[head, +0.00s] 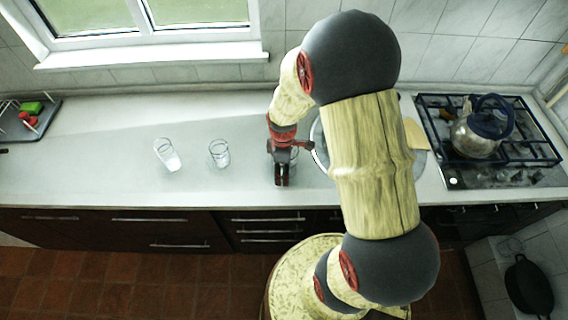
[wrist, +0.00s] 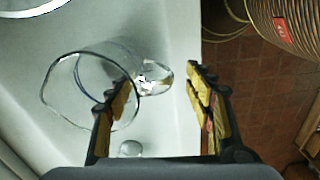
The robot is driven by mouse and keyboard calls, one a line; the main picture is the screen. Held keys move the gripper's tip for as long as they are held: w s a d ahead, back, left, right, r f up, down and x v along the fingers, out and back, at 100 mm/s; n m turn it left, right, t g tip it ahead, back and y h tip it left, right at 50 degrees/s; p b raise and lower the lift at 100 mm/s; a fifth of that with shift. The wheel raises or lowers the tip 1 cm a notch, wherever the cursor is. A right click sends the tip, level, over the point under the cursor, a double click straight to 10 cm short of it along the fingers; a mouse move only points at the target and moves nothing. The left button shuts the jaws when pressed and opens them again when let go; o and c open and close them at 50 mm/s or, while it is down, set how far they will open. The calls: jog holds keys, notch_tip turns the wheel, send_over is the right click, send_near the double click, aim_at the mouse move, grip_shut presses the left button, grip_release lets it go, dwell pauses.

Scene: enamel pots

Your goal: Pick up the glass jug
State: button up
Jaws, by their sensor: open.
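The clear glass jug (wrist: 84,126) lies under my gripper in the wrist view, with its round rim at left and its handle (wrist: 168,75) toward the right. My gripper (wrist: 160,78) is open. Its left finger overlaps the jug's rim and body in the picture, and the handle shows in the gap between the fingertips. I cannot tell whether a finger touches the jug. In the head view my gripper (head: 282,178) is low over the counter's front part and largely hides the jug.
Two clear glasses, one at left (head: 167,155) and one nearer (head: 220,153), stand left of my gripper on the counter (head: 90,165). A round sink is partly hidden behind my arm. A kettle (head: 475,138) stands on the gas hob (head: 535,150) at right. The counter's front edge is close.

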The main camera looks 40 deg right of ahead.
notch_tip(320, 180, down, 4)
jog(key=shift+d+r, duration=0.1)
jog(key=c, duration=0.3)
grip_shut()
dwell(0.4)
dwell(0.3)
